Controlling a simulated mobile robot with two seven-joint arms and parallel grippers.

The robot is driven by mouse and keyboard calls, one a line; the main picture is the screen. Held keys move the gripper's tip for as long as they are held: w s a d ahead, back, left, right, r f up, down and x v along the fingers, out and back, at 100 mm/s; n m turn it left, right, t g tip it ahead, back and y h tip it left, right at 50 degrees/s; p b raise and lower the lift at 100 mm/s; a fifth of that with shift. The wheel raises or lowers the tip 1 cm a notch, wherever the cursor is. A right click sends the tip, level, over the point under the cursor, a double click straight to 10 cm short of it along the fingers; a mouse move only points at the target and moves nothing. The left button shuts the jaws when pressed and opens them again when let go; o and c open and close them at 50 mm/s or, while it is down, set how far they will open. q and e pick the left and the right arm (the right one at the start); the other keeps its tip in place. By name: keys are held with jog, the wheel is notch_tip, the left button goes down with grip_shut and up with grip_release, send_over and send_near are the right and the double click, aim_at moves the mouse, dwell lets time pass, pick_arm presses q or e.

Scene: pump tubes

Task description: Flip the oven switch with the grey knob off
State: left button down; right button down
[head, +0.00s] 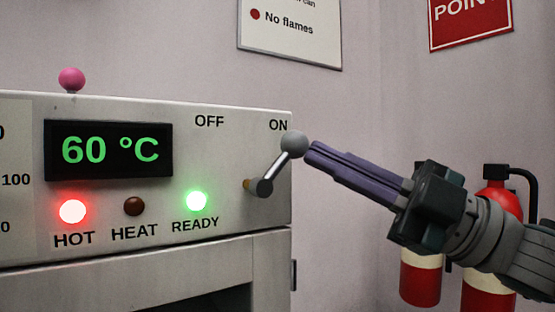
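The oven switch (273,177) is a metal lever with a round grey knob (294,144) on the right of the oven's front panel. Its lever leans up and to the right, with the knob by the ON label (278,125). The OFF label (209,121) is further left. My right gripper (309,152) comes in from the right. Its long purple fingers look close together, with their tips right beside the knob's right side. I cannot tell whether they touch it or whether there is a gap between the fingers. My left gripper is not in view.
The oven display (109,149) reads 60 °C. The HOT lamp (73,211) glows red and the READY lamp (197,201) green; the HEAT lamp (134,206) is dark. A pink ball (71,78) sits on top of the oven. Fire extinguishers (420,276) stand behind my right arm.

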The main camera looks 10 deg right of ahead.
jog(key=shift+r, duration=0.1)
jog(key=shift+a+r+n+g+h+p, duration=0.25)
jog(key=shift+r+n+g+p, duration=0.4)
jog(key=shift+n+p, duration=0.4)
jog(key=s+a+r+n+g+h+p, duration=0.2)
jog(key=a+r+n+h+p, duration=0.3)
jog(key=p, duration=2)
jog(key=shift+s+a+n+g+h+p, duration=0.3)
jog(key=shift+a+n+g+h, duration=0.45)
jog(key=shift+n+h, duration=1.05)
jog(key=shift+w+d, duration=0.1)
jog(key=shift+d, duration=0.05)
